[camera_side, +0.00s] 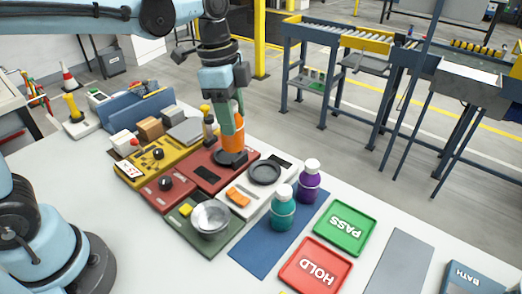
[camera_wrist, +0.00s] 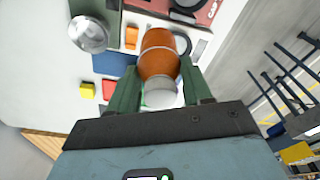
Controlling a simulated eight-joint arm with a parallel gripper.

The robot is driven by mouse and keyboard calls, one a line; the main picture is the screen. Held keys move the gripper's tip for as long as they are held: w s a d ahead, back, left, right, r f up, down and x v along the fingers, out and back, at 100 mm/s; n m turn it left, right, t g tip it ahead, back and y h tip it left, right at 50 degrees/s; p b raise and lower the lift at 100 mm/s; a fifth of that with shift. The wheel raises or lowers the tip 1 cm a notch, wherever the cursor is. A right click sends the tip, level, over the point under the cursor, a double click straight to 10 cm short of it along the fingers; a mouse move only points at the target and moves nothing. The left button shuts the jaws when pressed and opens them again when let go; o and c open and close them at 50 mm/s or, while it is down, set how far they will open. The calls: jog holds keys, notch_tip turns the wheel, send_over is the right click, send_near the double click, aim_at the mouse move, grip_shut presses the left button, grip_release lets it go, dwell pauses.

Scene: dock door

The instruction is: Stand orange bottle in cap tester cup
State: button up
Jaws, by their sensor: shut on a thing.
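The orange bottle (camera_wrist: 158,52) with a white cap (camera_wrist: 160,93) is between the green fingers of my gripper (camera_wrist: 158,78) in the wrist view, cap toward the camera. In the side view, my gripper (camera_side: 232,140) is shut on the bottle (camera_side: 240,118), with the fingers pointing down and covering much of it. The red cap tester (camera_side: 212,180) lies below, with its round black cup (camera_side: 233,160) directly under the fingers. The bottle's base is hidden, so I cannot tell whether it touches the cup or hangs just above it.
A white panel with a dark round dish (camera_side: 265,173) is beside the tester. A metal bowl (camera_side: 210,220) stands in front. Teal (camera_side: 283,212) and purple (camera_side: 308,186) bottles stand on a blue mat (camera_side: 262,258). Green PASS (camera_side: 344,227) and red HOLD (camera_side: 315,267) trays are right.

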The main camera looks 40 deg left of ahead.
jog(key=shift+w+a+f, duration=0.7)
jog(key=shift+a+f, duration=0.35)
jog(key=shift+f, duration=0.4)
jog(key=shift+w+a+f, duration=0.65)
jog(key=shift+a+f, duration=0.45)
jog(key=shift+f, duration=0.3)
jog(key=shift+w+a+f, duration=0.7)
jog(key=shift+a+f, duration=0.35)
jog(key=shift+f, duration=0.4)
jog(key=shift+f, duration=0.35)
jog(key=o, duration=1.3)
jog(key=shift+c, duration=0.2)
notch_tip(320, 180, up, 12)
jog(key=a+r, duration=0.1)
jog(key=s+f+n+t+y, duration=0.1)
jog(key=s+f+n+t, duration=0.5)
jog(key=s+n, duration=0.6)
jog(key=shift+f+n+t, duration=0.3)
jog(key=shift+f+n, duration=0.2)
